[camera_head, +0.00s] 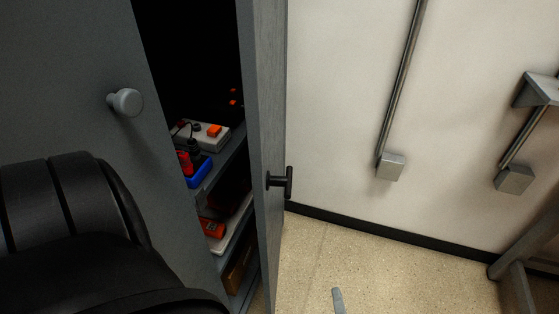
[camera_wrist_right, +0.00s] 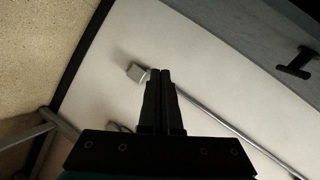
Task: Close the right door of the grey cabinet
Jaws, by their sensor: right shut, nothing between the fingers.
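The grey cabinet's right door (camera_head: 267,110) stands open in the head view, seen almost edge-on, with a dark T-shaped handle (camera_head: 283,182) on its outer face. In the right wrist view, the door (camera_wrist_right: 245,35) fills the upper right corner and its handle (camera_wrist_right: 296,64) shows at the right edge. My right gripper (camera_wrist_right: 160,72) is shut and empty, apart from the door and handle. In the head view only a small grey tip of the right gripper (camera_head: 338,299) shows at the bottom, to the right of the door. My left gripper is out of view.
The cabinet's left door (camera_head: 75,75) has a round grey knob (camera_head: 125,102). Shelves between the doors hold a blue-and-red item (camera_head: 196,170) and other gear. Metal conduits with boxes (camera_head: 391,166) run on the white wall. Speckled floor (camera_head: 380,275) is clear right of the door.

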